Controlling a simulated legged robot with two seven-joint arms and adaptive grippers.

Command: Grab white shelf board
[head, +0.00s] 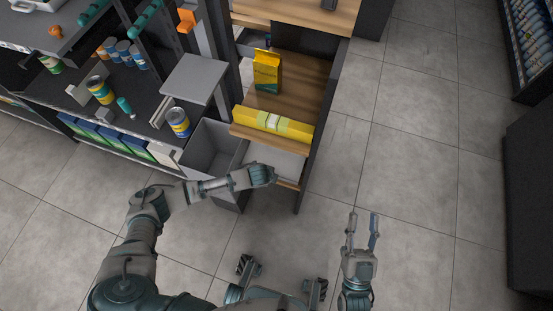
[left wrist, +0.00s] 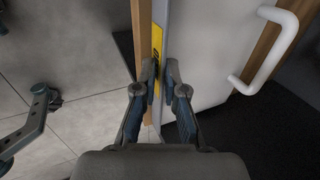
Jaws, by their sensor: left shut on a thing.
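The white shelf board (head: 278,157) lies low in the wooden counter unit, under the wooden shelf with the yellow box. My left gripper (head: 269,175) is at its front edge. In the left wrist view, the white board (left wrist: 208,45) fills the upper middle, with a yellow strip along its front edge, and my left gripper (left wrist: 162,80) is shut on that edge. The fingers hide the exact contact. My right gripper (head: 362,216) is open and empty over the floor at the right.
A long yellow box (head: 305,131) lies on the wooden shelf above the board, and a yellow bag (head: 267,72) stands behind it. A grey bin (head: 212,150) is left of the board. A white handle (left wrist: 271,50) shows in the wrist view.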

